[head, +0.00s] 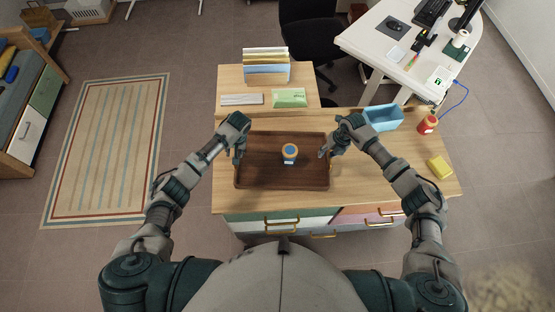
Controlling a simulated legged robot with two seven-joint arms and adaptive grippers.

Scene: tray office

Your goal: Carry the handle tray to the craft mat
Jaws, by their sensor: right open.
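The dark brown handle tray (262,176) lies flat on the wooden desk in front of me. A small orange-and-blue container (290,152) stands in its middle. My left gripper (238,157) is at the tray's left edge, and its finger gap is too small to judge. My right gripper (325,152) is open at the tray's right edge. Whether either gripper touches the tray cannot be told. The tray's handles are not clearly seen behind the grippers. I cannot make out a craft mat for certain.
Behind the tray are a file rack (266,72), a green packet (289,98) and a grey flat item (241,99). A blue bin (383,117), a red jar (427,124) and a yellow block (439,167) stand at the right. Desk right of the tray is partly clear.

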